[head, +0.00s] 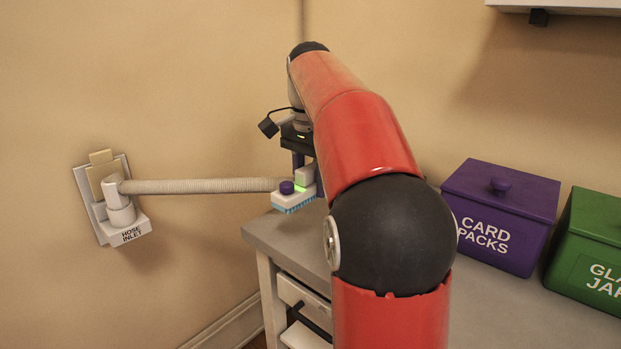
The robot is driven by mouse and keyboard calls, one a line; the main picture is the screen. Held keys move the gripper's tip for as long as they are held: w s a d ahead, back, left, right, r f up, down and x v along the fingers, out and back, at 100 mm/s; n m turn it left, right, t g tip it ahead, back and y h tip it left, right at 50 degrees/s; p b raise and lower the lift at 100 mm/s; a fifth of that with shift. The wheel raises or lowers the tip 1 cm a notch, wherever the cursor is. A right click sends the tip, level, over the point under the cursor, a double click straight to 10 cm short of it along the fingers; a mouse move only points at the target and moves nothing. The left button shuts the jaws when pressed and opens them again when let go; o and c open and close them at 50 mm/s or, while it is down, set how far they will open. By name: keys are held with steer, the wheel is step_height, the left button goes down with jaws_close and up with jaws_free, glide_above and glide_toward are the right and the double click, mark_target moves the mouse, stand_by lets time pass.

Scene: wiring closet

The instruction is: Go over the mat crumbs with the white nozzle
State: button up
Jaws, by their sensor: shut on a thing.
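The white nozzle (284,199) has blue bristles underneath, a purple knob on top and a small green patch. A ribbed beige hose (200,186) runs from it, nearly level, to the hose inlet (121,217) on the wall at left. My gripper (300,165) points down and is shut on the nozzle, partly hidden behind my red arm. The nozzle appears raised near the back left corner of the grey counter; its exact height is hard to tell. No mat or crumbs show in this view; my arm covers part of the counter.
A purple lidded box labelled card packs (495,220) stands on the grey counter (480,310) at right. A green lidded box (590,255) is beside it, cut off by the frame. Drawers (303,298) sit under the counter. A white shelf or cabinet edge (570,5) hangs at top right.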

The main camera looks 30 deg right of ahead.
mark_target(311, 234)
steer(key=shift+f+b, duration=2.95)
steer(key=shift+f, duration=1.7)
steer(key=o, duration=1)
steer(key=shift+r+p, duration=0.15)
steer(key=shift+p, duration=0.3)
steer(key=shift+c, duration=0.6)
steer(key=c, duration=1)
steer(key=shift+c, duration=0.3)
